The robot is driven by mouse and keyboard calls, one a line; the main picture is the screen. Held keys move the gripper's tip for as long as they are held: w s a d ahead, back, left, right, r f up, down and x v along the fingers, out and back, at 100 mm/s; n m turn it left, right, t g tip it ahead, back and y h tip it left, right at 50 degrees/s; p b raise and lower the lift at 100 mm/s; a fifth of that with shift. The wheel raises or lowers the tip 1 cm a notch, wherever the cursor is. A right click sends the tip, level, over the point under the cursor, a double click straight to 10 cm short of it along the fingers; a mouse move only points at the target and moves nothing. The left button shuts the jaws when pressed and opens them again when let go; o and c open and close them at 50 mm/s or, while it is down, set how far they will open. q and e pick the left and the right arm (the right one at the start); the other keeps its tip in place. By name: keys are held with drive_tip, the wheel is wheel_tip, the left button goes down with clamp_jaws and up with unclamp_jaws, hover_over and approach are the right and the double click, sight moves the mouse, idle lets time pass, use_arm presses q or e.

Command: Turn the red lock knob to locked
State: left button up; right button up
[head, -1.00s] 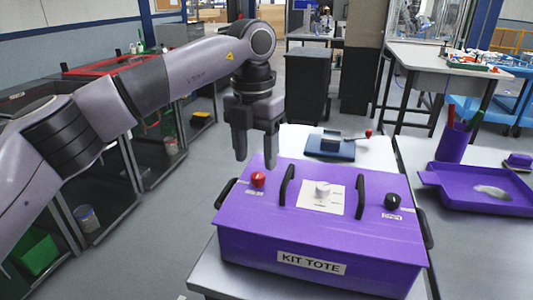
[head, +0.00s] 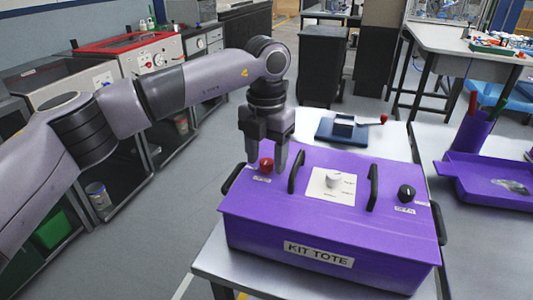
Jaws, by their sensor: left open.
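The red lock knob (head: 266,165) sits at the left end of the top of the purple kit tote (head: 320,220). A small label lies in front of it, too small to read. My left gripper (head: 266,160) points down over the red knob, with its two fingers apart on either side of the knob. The fingers look close to the lid, but I cannot tell whether they touch the knob. My right gripper does not show.
The lid also carries a white knob (head: 333,180) on a white plate, a black knob (head: 406,192) and two upright black handles, one just right of the red knob. Behind stands a blue fixture (head: 343,132) with a red-tipped lever. A purple tray (head: 490,180) lies on the right table.

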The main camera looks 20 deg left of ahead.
use_arm(q)
clamp_jaws()
drive_tip(key=m+p, duration=0.1)
drive_tip(key=m, duration=0.3)
drive_tip(key=shift+m, duration=0.4)
drive_tip(key=m, duration=0.9)
drive_tip(key=shift+p, duration=0.35)
drive_tip(key=shift+m, duration=2.1)
